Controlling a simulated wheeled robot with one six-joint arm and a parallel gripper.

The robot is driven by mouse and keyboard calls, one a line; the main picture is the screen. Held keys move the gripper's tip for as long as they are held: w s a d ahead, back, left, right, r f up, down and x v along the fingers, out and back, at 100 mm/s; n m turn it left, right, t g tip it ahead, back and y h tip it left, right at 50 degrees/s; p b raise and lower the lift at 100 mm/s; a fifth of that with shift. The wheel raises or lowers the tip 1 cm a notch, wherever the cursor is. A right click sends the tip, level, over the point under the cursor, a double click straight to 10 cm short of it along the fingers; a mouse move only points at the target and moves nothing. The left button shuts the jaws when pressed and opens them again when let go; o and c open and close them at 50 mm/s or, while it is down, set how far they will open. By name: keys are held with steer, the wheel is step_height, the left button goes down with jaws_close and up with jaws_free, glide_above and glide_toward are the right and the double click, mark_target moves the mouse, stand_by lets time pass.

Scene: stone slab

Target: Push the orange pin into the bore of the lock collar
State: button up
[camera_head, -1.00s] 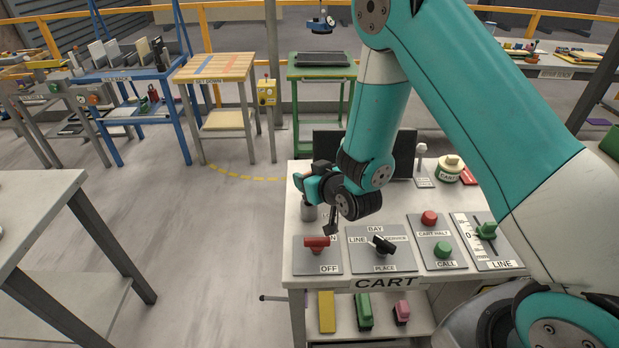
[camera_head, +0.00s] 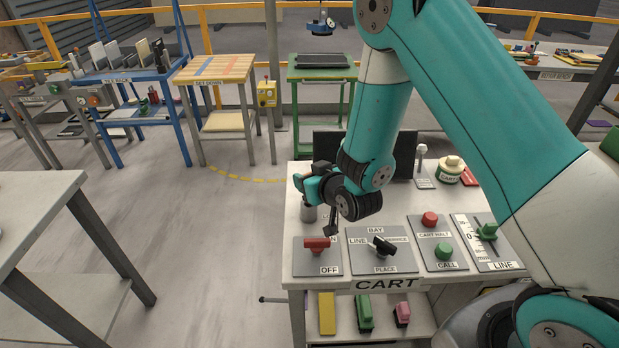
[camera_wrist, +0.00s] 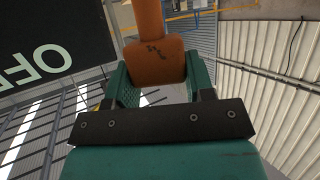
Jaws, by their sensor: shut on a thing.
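My gripper (camera_wrist: 158,75) is shut on the orange pin (camera_wrist: 155,62) in the wrist view. The pin's wide head sits between the two teal fingers, and its narrower shank runs out at the top of that picture. In the head view my gripper (camera_head: 312,186) is at the left back of the cart top, just above a short grey cylinder (camera_head: 309,213), which looks like the lock collar. Its bore is hidden under my gripper. I cannot tell whether the pin touches the collar.
The cart (camera_head: 298,268) carries a red-handled switch (camera_head: 317,243), a black selector (camera_head: 384,245), red and green buttons and a green slider (camera_head: 487,231) along its front. A dark panel (camera_head: 404,160) stands at its back. Open floor lies left of the cart.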

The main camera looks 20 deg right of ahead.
steer(key=shift+f+b, duration=0.5)
steer(key=shift+f, duration=0.05)
steer(key=shift+r, duration=0.2)
steer(key=shift+r+p, duration=0.3)
steer(key=shift+r, duration=0.1)
steer(key=shift+b, duration=0.75)
stand_by(1.3)
steer(key=shift+f+b, duration=0.55)
steer(key=shift+f, duration=0.05)
steer(key=o, duration=1.2)
steer(key=shift+d, duration=0.1)
